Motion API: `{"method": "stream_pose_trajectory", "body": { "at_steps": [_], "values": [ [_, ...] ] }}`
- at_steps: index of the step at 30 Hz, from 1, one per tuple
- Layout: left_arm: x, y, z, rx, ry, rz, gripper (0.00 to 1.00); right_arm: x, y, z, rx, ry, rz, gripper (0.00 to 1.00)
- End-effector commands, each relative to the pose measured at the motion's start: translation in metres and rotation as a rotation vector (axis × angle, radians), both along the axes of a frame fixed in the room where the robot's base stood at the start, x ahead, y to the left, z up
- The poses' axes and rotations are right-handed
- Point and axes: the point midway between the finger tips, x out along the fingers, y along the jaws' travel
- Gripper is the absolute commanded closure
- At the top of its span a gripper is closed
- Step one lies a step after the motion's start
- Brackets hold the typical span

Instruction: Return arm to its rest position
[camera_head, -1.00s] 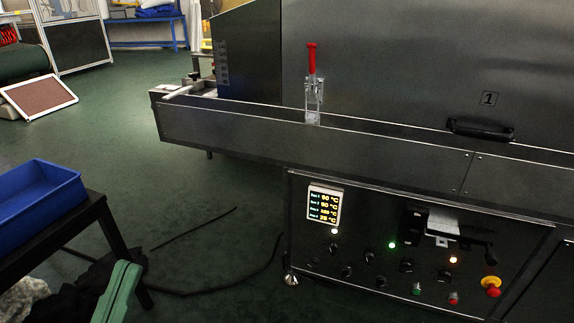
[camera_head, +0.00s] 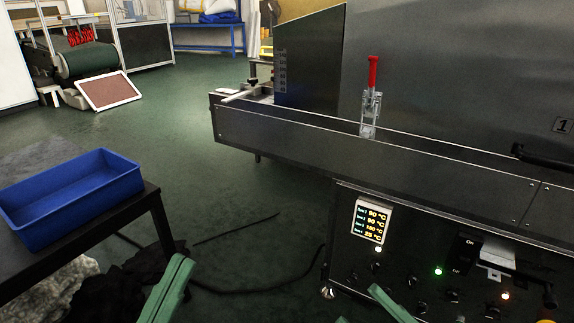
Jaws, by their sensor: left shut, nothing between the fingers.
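My left arm shows only as a narrow green piece at the lower edge of the head view, by the black table. My left gripper (camera_head: 168,288) is shut and empty there, apart from the blue bin and the dryer; the fingers show poorly. Another green piece of mine (camera_head: 390,303) shows at the lower edge before the control panel.
The grey tunnel dryer (camera_head: 300,130) fills the right, with a red-handled clamp (camera_head: 372,82) and a lit display (camera_head: 372,221). A blue bin (camera_head: 75,195) sits on a black table (camera_head: 125,212). Dark cables (camera_head: 250,287) lie on the floor between.

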Motion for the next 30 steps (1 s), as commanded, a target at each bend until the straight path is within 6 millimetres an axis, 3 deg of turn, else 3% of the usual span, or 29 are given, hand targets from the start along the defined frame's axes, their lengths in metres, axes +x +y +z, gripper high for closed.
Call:
{"method": "stream_pose_trajectory", "body": {
  "at_steps": [10, 12, 24, 30],
  "values": [
    [0.0, 0.0, 0.0, 0.0, 0.0, 0.0, 1.0, 0.022, -0.027, 0.04, 0.316, 0.002, -0.169, 0.54],
    [0.011, 0.002, 0.01, 0.004, 0.063, 0.017, 1.0, 0.033, -0.027, 0.049, 0.296, 0.062, -0.19, 0.54],
    [0.063, 0.016, -0.009, 0.033, 0.499, 0.117, 1.0, 0.084, -0.042, 0.029, 0.222, 0.475, -0.351, 0.54],
    [0.07, 0.027, -0.032, 0.05, 0.758, 0.17, 1.0, 0.091, -0.052, 0.006, 0.175, 0.723, -0.437, 0.54]
  ]
}}
